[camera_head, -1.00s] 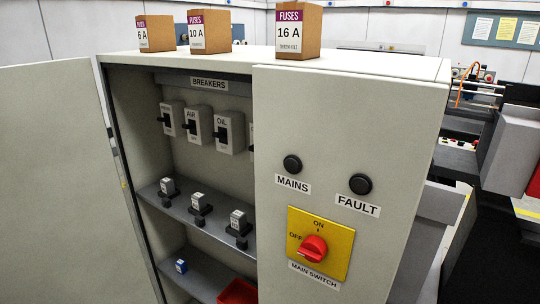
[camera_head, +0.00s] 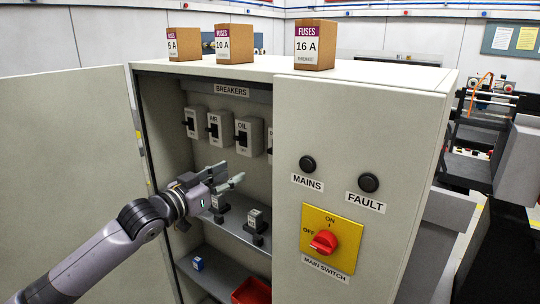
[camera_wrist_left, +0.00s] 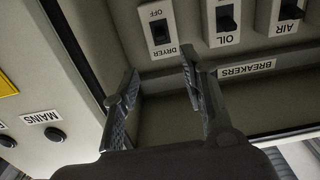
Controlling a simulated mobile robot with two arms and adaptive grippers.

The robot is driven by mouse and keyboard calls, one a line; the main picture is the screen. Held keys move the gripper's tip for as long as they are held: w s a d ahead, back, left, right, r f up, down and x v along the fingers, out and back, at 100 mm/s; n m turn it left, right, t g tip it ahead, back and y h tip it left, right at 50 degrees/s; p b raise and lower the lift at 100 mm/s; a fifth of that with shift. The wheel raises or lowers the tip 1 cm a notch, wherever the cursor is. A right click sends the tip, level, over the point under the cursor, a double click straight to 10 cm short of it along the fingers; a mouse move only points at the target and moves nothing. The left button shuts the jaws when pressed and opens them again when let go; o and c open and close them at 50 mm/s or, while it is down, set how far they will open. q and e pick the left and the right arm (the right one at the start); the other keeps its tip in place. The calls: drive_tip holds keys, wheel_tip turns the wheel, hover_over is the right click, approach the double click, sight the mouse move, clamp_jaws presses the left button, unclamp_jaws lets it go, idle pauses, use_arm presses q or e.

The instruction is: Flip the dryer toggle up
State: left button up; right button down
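The dryer breaker is a white box with a black toggle (camera_wrist_left: 160,32), labelled DRYER and OFF, and shows upside down in the left wrist view. In the head view only a sliver of this breaker (camera_head: 269,146) shows past the front panel's edge. I cannot tell clearly which way its toggle points. My left gripper (camera_head: 238,176) reaches into the cabinet opening, below the breaker row. In the left wrist view its two fingers (camera_wrist_left: 160,82) are spread with nothing between them, apart from the dryer breaker. My right gripper is not in view.
The oil breaker (camera_head: 247,137) and air breaker (camera_head: 219,128) stand beside the dryer one. The front panel (camera_head: 350,125) bounds the opening on the right, the open door (camera_head: 70,160) on the left. A shelf (camera_head: 240,228) with small devices lies below.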

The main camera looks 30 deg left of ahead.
sight(269, 153)
use_arm(q)
drive_tip(key=w+p, duration=0.1)
drive_tip(key=w, duration=0.4)
drive_tip(key=w+p, duration=0.2)
drive_tip(key=w, duration=0.2)
drive_tip(key=w+d+p, duration=0.1)
drive_tip(key=w, duration=0.4)
drive_tip(key=shift+w+r, duration=0.1)
drive_tip(key=shift+w, duration=0.2)
drive_tip(key=shift+w+d, duration=0.15)
drive_tip(key=shift+w, duration=0.5)
clamp_jaws()
